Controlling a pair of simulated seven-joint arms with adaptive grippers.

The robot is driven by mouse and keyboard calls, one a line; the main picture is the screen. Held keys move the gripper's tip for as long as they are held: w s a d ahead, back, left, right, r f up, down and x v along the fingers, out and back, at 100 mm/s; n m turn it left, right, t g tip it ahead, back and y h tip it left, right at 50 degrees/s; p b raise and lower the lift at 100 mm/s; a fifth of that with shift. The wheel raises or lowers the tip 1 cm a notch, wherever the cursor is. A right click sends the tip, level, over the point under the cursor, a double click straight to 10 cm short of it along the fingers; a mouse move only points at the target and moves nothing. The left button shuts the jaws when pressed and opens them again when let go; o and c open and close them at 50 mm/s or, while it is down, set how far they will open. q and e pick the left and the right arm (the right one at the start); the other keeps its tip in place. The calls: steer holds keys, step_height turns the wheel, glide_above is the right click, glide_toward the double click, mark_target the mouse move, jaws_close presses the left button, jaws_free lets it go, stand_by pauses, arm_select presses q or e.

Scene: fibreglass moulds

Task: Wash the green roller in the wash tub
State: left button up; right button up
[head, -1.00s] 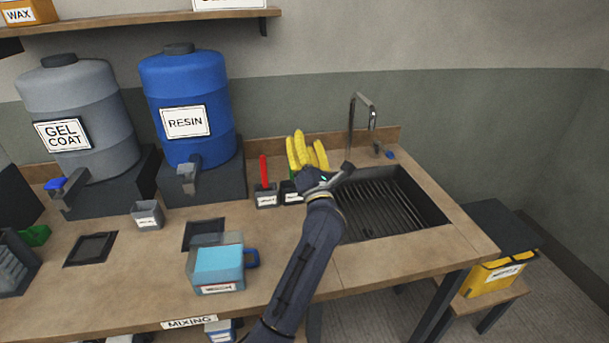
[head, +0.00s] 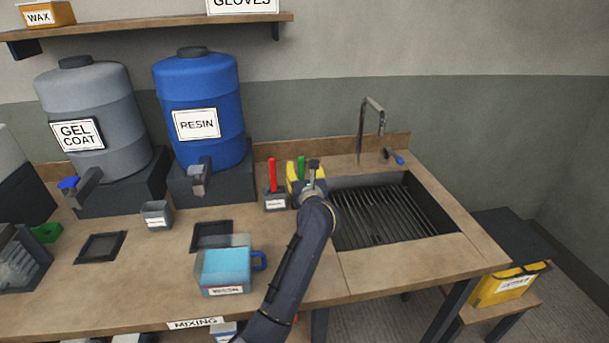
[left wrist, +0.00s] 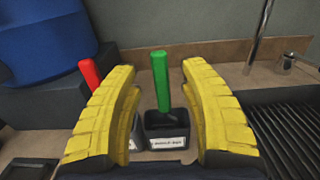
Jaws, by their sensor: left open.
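The green roller shows its green handle (left wrist: 160,82), standing upright in a small dark labelled holder (left wrist: 167,132) in the left wrist view. In the head view the green handle (head: 301,168) shows just behind my left gripper. My left gripper (left wrist: 160,105) is open, its yellow fingers apart with the green handle between and beyond them; I cannot tell whether they touch it. The wash tub (head: 390,212) is the sunken basin with a dark grate to the right of my gripper. The roller's lower end is hidden in the holder. My right gripper is not in view.
A red-handled tool (head: 272,175) stands in a holder (head: 276,201) just left of the green one. A tap (head: 372,120) rises behind the tub. A cup with blue liquid (head: 226,268) stands left of my arm. Resin (head: 198,110) and gel coat (head: 92,120) drums stand behind.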

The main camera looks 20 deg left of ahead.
arm_select(q)
steer(key=shift+x, duration=1.05)
jaws_close()
steer(key=shift+r, duration=5.5)
